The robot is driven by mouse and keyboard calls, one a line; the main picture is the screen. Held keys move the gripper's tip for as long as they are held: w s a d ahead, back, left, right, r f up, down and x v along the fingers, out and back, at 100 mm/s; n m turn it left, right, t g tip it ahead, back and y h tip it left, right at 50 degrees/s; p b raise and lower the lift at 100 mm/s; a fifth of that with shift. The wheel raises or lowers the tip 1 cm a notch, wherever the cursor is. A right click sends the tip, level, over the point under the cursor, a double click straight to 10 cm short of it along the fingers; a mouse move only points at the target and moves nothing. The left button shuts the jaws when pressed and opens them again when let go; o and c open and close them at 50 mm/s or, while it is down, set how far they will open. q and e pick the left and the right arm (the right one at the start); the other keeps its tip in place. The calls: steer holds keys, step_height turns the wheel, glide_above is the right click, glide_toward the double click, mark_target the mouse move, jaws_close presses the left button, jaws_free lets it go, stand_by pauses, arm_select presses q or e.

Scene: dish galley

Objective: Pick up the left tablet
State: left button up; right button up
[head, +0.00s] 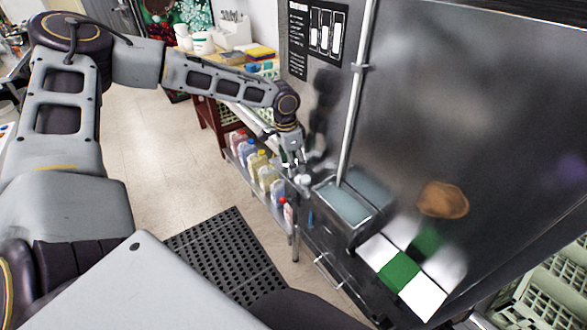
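My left arm reaches in from the left across the top, and its gripper (303,178) hangs near the steel wall, just above the left end of a grey basin (347,204). The fingers are small and overlap the background, so I cannot tell whether they are open or shut. No object is clearly recognisable as a tablet. Flat white and green squares lie right of the basin: a white square (378,250), a green square (398,270) and another white square (423,297). They stand apart from the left gripper. My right gripper is not in view.
The shiny steel wall (480,100) shows blurred reflections behind the squares. A vertical pipe (355,90) rises beside the basin. Several bottles (262,168) stand on a low shelf below the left forearm. A black perforated mat (225,255) lies on the floor. Pale green crates (550,290) stand at lower right.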

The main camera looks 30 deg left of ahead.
arm_select(q)
steer(key=shift+f, duration=0.5)
steer(key=c, duration=0.9)
